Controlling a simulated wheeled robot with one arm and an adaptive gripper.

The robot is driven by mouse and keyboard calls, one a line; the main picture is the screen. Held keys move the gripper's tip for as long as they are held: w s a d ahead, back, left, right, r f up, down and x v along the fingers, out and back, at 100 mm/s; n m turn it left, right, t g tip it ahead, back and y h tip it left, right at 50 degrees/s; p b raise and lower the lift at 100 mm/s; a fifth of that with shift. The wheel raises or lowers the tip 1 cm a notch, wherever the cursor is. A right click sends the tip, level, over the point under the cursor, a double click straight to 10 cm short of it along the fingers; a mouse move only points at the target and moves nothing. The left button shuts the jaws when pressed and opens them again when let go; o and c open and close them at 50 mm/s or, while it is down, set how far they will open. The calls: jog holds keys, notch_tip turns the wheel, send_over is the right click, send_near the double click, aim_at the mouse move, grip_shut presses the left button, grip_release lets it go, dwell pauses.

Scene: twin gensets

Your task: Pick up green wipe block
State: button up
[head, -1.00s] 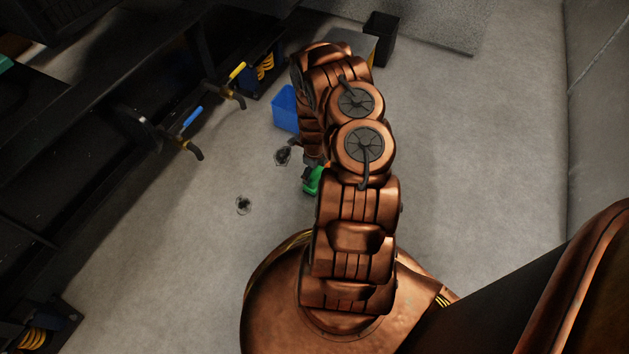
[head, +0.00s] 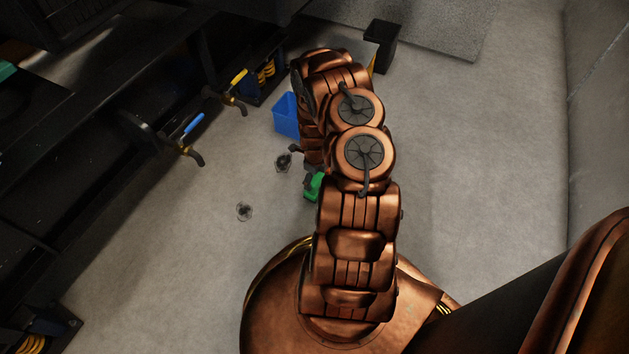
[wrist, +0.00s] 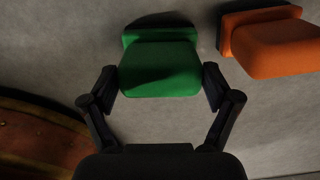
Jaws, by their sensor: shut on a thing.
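The green wipe block (wrist: 160,66) sits between the two fingers of my gripper (wrist: 161,78) in the wrist view. The fingers are shut on its left and right sides. It has a wider green part at the back with a dark shadow on it. In the head view only a small green part of the block (head: 314,187) shows beside my arm, which hides the rest and the gripper. I cannot tell whether the block is clear of the floor.
An orange block (wrist: 272,45) lies right of the green one in the wrist view. In the head view, a blue bin (head: 286,114) stands beyond it. Dark racks with handles (head: 183,128) line the left. A black box (head: 381,40) stands at the back. Floor at right is clear.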

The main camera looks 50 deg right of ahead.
jog(key=r, duration=0.1)
jog(key=r+p, duration=0.1)
jog(key=r, duration=0.1)
jog(key=shift+s+a+r+p, duration=0.2)
jog(key=shift+a+r+p, duration=0.15)
jog(key=shift+p, duration=0.05)
jog(key=s+a+p, duration=0.3)
jog(key=s+a, duration=0.6)
jog(key=a, duration=0.3)
jog(key=shift+r+p, duration=0.3)
jog(key=shift+r, duration=0.15)
jog(key=shift+a, duration=0.1)
